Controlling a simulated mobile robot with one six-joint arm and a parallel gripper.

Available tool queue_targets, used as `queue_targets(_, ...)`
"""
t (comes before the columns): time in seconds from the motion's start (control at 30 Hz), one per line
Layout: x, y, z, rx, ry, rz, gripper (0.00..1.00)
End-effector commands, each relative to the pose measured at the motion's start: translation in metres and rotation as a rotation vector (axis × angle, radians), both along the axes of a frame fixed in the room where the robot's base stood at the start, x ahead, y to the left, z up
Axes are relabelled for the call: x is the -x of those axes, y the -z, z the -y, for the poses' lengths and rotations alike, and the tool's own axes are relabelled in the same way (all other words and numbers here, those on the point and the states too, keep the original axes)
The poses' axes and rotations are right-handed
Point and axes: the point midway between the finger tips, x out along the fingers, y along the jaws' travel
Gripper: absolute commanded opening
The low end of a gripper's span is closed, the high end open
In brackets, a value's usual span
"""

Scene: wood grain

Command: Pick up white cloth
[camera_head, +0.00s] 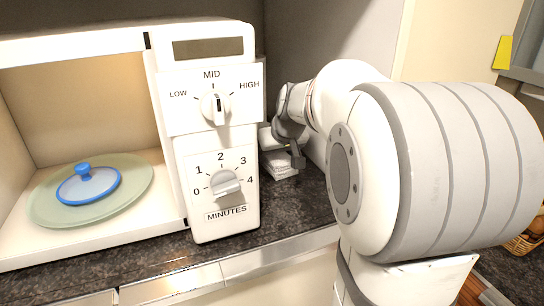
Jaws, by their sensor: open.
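The white cloth (280,168) looks like a small folded stack on the dark counter. It lies just right of the microwave, partly hidden behind my gripper. My gripper (292,160) is open, pointing down over the cloth. Whether its fingers touch the cloth cannot be told from this view.
A white microwave (222,222) with two dials stands close on the left, its cavity open. Inside, a blue-rimmed lid (88,186) rests on a pale green plate (140,180). A wall is close behind the cloth. A basket (522,243) shows at the right edge. Dark counter (285,212) is clear in front of the cloth.

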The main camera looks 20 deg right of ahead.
Motion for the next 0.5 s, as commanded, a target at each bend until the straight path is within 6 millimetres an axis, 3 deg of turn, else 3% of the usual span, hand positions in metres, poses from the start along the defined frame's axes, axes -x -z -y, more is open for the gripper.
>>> queue_targets(0.17,0.0,0.0001,0.0005,0.0,0.001,0.0,0.87)
queue_targets(0.5,0.0002,-0.0003,0.0012,0.0,0.002,0.001,0.6)
